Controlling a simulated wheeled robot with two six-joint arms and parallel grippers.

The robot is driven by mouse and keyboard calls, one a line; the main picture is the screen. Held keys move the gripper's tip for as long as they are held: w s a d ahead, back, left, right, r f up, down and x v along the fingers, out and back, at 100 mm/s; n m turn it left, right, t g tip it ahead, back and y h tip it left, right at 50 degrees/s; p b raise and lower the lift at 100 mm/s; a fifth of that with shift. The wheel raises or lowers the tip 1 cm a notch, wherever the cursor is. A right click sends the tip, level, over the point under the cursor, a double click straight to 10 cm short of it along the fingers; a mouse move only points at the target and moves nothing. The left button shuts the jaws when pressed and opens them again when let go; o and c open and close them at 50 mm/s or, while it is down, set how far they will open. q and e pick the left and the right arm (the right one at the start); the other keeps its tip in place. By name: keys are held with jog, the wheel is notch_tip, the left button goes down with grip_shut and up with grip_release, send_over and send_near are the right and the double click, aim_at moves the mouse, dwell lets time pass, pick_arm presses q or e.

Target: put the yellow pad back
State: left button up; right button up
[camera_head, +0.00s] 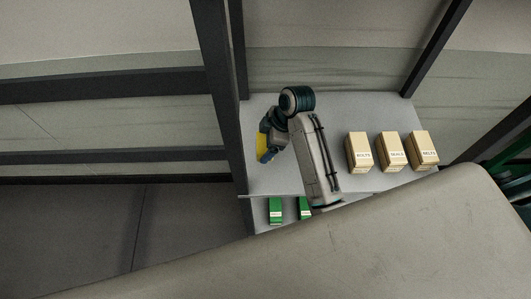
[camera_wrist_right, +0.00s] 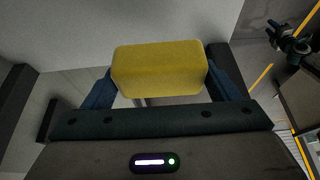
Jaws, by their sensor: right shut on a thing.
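The yellow pad (camera_wrist_right: 160,70) is a rounded block held between the two fingers of my right gripper in the right wrist view. In the head view the yellow pad (camera_head: 262,146) shows at the left end of the shelf, partly hidden by my right gripper (camera_head: 264,143). My right gripper is shut on it. The head view does not let me tell whether the pad touches the grey shelf (camera_head: 361,109) or hangs above it.
Three tan boxes (camera_head: 359,151) with labels stand in a row on the right part of the shelf. Green boxes (camera_head: 276,210) stand on a lower level. Dark rack posts (camera_head: 218,75) rise at the left. A large pale surface (camera_head: 330,250) fills the foreground.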

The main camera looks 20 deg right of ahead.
notch_tip(320, 180, down, 3)
jog(key=shift+f+p, duration=0.1)
jog(key=shift+p, duration=0.3)
notch_tip(320, 180, down, 4)
jog(key=shift+r+p, duration=0.25)
jog(key=shift+p, duration=0.35)
jog(key=shift+f, duration=0.25)
jog(key=o, duration=0.8)
jog(key=shift+b+v, duration=2.15)
jog(key=shift+v, duration=3.9)
jog(key=shift+d, duration=0.1)
